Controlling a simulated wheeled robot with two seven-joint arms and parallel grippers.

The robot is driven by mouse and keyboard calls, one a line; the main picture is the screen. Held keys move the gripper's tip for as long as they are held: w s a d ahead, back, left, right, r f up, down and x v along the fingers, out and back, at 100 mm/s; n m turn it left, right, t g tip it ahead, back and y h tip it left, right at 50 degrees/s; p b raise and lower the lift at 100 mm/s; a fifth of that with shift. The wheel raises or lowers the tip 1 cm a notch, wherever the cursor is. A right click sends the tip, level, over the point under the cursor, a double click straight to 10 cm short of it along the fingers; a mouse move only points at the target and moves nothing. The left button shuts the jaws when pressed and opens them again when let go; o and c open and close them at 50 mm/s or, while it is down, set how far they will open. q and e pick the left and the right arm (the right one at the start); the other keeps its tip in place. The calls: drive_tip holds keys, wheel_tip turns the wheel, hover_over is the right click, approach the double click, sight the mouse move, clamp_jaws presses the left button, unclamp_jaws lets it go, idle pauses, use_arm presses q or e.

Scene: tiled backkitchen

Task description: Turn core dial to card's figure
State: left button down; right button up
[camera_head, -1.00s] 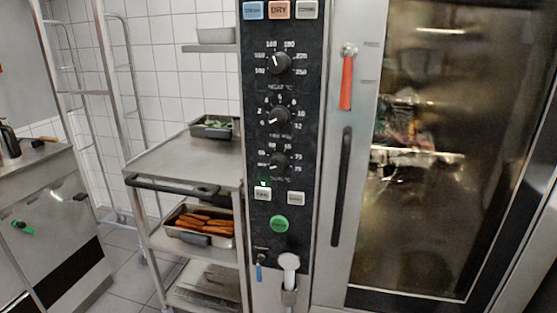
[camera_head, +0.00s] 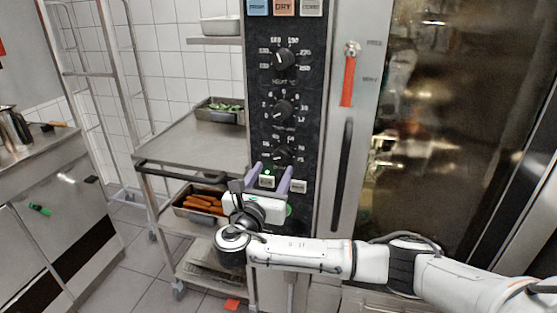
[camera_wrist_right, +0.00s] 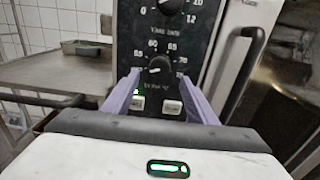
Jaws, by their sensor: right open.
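The core dial is the lowest of three black knobs (camera_head: 283,155) on the oven's dark panel. In the right wrist view the core dial (camera_wrist_right: 159,66) sits between my fingers, farther ahead. Its pale mark appears to point left; the exact figure is too blurred to tell. My right gripper (camera_head: 272,170) is open, its two purple fingers pointing up at the panel just below the dial. The fingers also show in the wrist view (camera_wrist_right: 160,84), apart from the knob. I cannot make out a card. My left gripper is out of view.
Two more knobs, the upper (camera_head: 284,58) and the middle (camera_head: 283,109), sit above. Small buttons sit beneath the core dial. A vertical door handle (camera_head: 342,175) and red lever (camera_head: 348,82) are to the right. A steel trolley (camera_head: 190,150) with pans stands left.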

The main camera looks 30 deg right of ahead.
sight(280, 158)
drive_tip(key=x, duration=0.6)
drive_tip(key=shift+w+d, duration=0.2)
drive_tip(key=shift+c, duration=0.2)
drive_tip(key=shift+f, duration=0.1)
drive_tip(key=c, duration=1)
